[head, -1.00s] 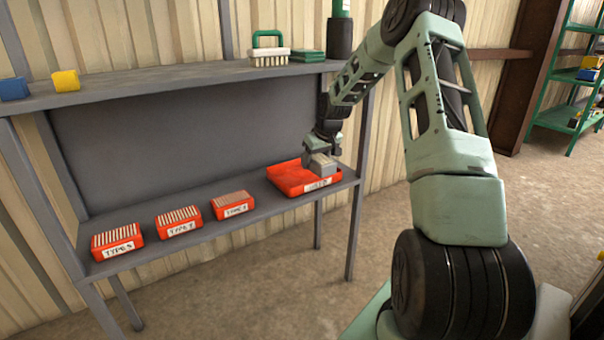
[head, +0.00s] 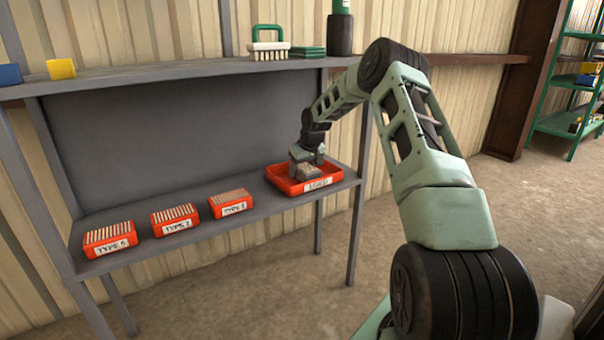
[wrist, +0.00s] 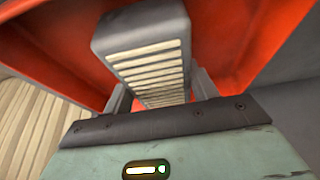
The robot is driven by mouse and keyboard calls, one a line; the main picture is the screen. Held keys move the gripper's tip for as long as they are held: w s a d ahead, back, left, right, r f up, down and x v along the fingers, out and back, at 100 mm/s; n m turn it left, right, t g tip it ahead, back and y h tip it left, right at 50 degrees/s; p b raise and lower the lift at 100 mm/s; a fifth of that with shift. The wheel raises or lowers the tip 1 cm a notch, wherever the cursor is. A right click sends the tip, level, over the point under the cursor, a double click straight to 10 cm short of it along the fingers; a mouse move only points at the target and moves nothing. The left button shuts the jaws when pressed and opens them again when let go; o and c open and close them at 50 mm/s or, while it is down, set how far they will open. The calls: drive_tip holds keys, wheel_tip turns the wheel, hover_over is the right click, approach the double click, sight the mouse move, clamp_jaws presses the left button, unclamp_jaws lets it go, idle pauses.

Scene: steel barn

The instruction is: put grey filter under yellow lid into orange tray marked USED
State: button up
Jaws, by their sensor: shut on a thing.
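The grey filter (head: 306,172), a block with pale pleats, is in my gripper (head: 306,162) over the orange tray marked USED (head: 318,184). The wrist view shows the filter (wrist: 145,50) between the two fingers (wrist: 160,95), with the orange tray (wrist: 45,50) around and below it. My gripper is shut on the filter. In the head view the filter is within the tray's rim; I cannot tell whether it touches the tray floor. The yellow lid is not clearly identifiable; a yellow block (head: 61,69) sits on the upper shelf.
Three orange boxes of filters with TYPE labels (head: 110,238), (head: 175,219) and (head: 231,203) stand on the lower shelf, left of the tray. Bare shelf (head: 258,196) lies between the boxes and tray.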

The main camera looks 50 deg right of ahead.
sight(307, 168)
drive_tip(key=shift+w, duration=0.1)
drive_tip(key=shift+f, duration=0.1)
drive_tip(key=o, duration=1.1)
drive_tip(key=p+v, duration=0.2)
drive_tip(key=v, duration=0.5)
drive_tip(key=shift+r+p, duration=0.3)
drive_tip(key=shift+p, duration=0.1)
